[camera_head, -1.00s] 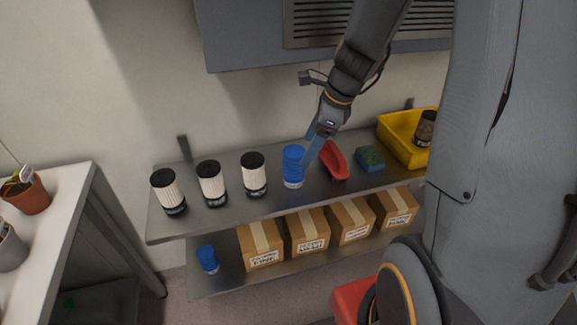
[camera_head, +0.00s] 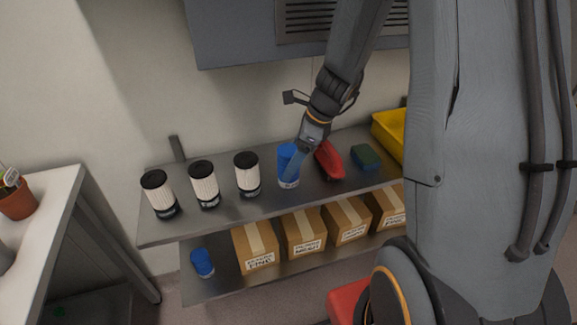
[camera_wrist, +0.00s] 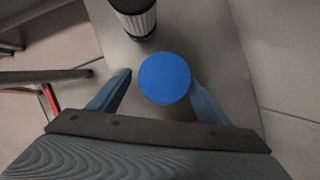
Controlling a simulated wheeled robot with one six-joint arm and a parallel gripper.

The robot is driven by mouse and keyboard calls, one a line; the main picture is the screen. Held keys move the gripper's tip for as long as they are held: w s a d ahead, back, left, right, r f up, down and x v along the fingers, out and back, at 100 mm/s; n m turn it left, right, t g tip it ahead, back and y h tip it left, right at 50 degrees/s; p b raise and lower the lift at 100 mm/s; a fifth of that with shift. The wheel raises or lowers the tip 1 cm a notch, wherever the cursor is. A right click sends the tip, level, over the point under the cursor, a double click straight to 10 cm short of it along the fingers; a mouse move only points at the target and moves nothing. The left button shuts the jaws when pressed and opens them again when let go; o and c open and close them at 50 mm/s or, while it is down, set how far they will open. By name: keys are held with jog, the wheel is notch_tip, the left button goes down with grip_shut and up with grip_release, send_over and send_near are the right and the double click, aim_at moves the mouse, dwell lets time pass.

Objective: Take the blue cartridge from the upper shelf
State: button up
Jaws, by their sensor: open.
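The blue cartridge (camera_head: 287,168) stands upright on the upper shelf (camera_head: 225,209), to the right of a row of white cartridges with black caps. My gripper (camera_head: 292,170) is at the blue cartridge, coming down from the upper right. In the wrist view the round blue top of the cartridge (camera_wrist: 164,78) lies between the two fingers of my open gripper (camera_wrist: 160,80). The right finger is close to it or touching; I cannot tell which. A gap shows at the left finger. Part of the cartridge's right side is hidden by a finger in the head view.
White cartridges (camera_head: 247,174) stand to the left on the same shelf. A red object (camera_head: 329,160), a green and blue block (camera_head: 366,157) and a yellow bin (camera_head: 388,132) are to the right. The lower shelf holds cardboard boxes (camera_head: 256,246) and another blue cartridge (camera_head: 202,263).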

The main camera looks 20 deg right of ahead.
jog(key=shift+x, duration=1.55)
jog(key=shift+w, duration=0.15)
jog(key=c, duration=1.2)
jog(key=shift+r, duration=0.15)
